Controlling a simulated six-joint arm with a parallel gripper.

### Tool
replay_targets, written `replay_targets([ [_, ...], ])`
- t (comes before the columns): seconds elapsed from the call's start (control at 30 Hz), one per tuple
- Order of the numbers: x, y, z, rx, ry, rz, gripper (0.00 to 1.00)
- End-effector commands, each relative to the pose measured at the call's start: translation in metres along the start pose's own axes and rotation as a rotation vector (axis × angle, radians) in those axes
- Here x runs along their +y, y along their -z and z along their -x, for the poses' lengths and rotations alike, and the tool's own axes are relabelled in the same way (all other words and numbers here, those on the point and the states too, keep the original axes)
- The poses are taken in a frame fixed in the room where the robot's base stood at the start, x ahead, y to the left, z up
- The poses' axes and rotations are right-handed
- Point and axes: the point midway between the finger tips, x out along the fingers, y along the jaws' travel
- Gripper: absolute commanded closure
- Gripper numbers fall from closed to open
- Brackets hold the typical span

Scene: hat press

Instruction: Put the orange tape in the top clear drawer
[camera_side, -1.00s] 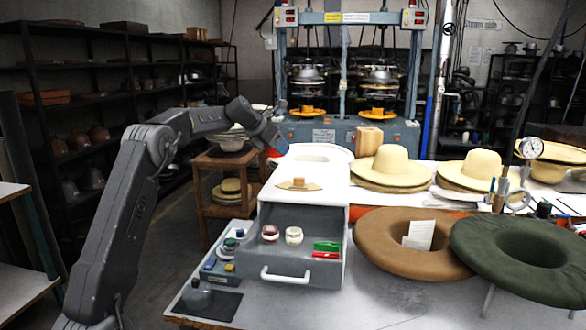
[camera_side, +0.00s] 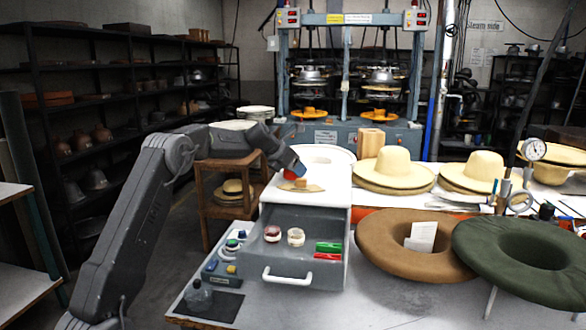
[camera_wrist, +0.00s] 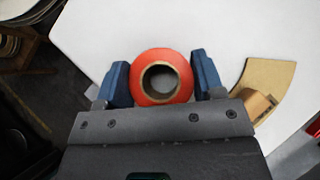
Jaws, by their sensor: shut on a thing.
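The orange tape (camera_wrist: 161,77) is a red-orange roll with a brown core, seen from above in the wrist view. My gripper (camera_wrist: 162,83) is shut on it, with a blue finger on each side. In the side view my gripper (camera_side: 297,170) is low over the white cabinet top (camera_side: 325,163), and the tape (camera_side: 289,174) shows at its fingers. I cannot tell whether the tape touches the top. The drawer (camera_side: 320,272) below stands pulled open, with a white handle. It looks grey, with a dark red round item, a white round item, and green and red clips inside.
A tan curved piece with a wooden block (camera_side: 302,186) lies on the cabinet top close to my gripper.

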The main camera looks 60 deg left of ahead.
Motion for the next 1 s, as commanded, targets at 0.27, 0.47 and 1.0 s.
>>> replay_targets([
  [0.27,0.000,0.001,-0.001,0.001,0.000,0.000,0.18],
  [0.47,0.000,0.001,-0.001,0.001,0.000,0.000,0.12],
  [1.0,0.001,-0.001,0.070,-0.002,-0.003,0.001,0.12],
])
